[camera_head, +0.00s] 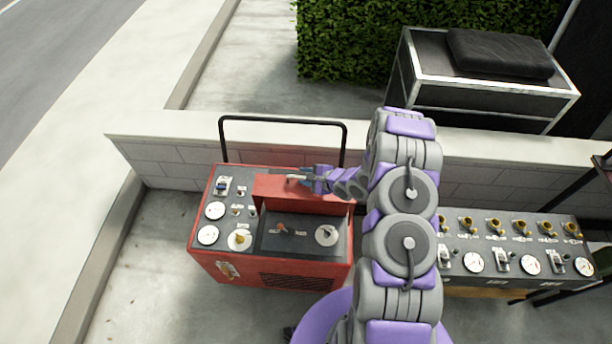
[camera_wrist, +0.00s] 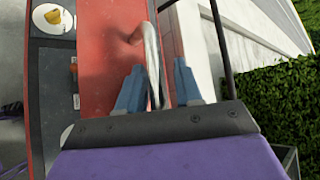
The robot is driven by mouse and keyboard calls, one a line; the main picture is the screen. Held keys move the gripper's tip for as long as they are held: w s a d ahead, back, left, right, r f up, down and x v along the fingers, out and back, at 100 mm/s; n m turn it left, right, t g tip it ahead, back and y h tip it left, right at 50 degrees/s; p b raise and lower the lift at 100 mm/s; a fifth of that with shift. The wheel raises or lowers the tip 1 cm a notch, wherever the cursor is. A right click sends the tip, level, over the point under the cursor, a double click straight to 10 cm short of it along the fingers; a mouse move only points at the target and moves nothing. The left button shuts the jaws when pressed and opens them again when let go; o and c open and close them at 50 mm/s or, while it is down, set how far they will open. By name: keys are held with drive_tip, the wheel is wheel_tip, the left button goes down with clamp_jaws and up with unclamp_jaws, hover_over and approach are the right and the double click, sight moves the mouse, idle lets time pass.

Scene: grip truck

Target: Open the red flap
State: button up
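The red flap (camera_head: 275,188) is on top of the red control box in the head view. It appears raised at the back of a dark recessed panel (camera_head: 285,243), which is exposed with its knob and dial. In the wrist view the flap's red surface (camera_wrist: 105,75) lies left of my fingers. A curved metal handle (camera_wrist: 152,45) on it passes between the two blue fingers. My gripper (camera_head: 303,178) is at the flap's upper edge. Its fingers, seen in the wrist view (camera_wrist: 158,72), stand apart, with a gap right of the handle. The left finger is close to the handle; contact is unclear.
The red box (camera_head: 230,262) carries gauges, switches and a black bar (camera_head: 285,119) behind. A low pale wall (camera_head: 160,150) runs behind it. A second gauge panel (camera_head: 515,245) stands at right. A metal-framed table (camera_head: 490,92) and a hedge (camera_head: 345,40) are beyond the wall.

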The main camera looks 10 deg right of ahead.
drive_tip(key=shift+s+d, duration=0.1)
drive_tip(key=shift+s, duration=0.05)
drive_tip(key=shift+s+d+r, duration=0.1)
drive_tip(key=shift+s+d, duration=0.1)
drive_tip(key=b+v, duration=0.1)
drive_tip(key=v, duration=1.5)
drive_tip(key=shift+r, duration=0.3)
drive_tip(key=shift+s, duration=0.1)
